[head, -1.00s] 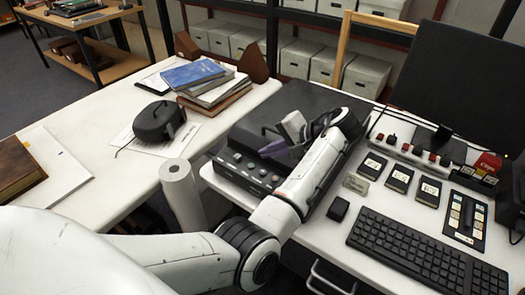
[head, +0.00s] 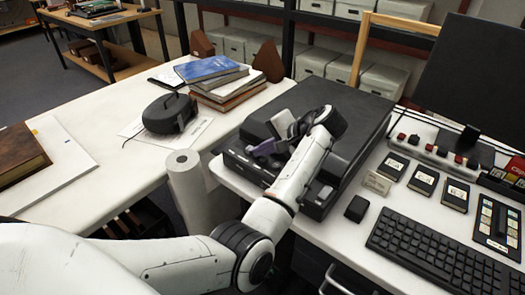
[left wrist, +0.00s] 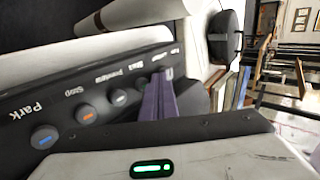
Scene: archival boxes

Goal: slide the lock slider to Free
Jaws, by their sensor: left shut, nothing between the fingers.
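The black scanner (head: 352,112) stands on the white desk, with its button panel on the front edge. In the left wrist view the panel (left wrist: 75,97) shows several round buttons, with labels such as Park and Stop. My left gripper (head: 262,149) is shut and empty at the panel's left end. In the left wrist view its purple fingers (left wrist: 164,85) point at the panel's far end, past the buttons. They cover that end, so I cannot make out the lock slider or its setting, nor tell whether the fingers touch it. My right gripper is not in view.
A paper roll (head: 186,190) stands beside the desk's left edge. A black keyboard (head: 435,252), a small black box (head: 356,208) and a dark monitor (head: 470,85) are on the right. Books (head: 220,80) and a black round device (head: 169,114) lie on the left table.

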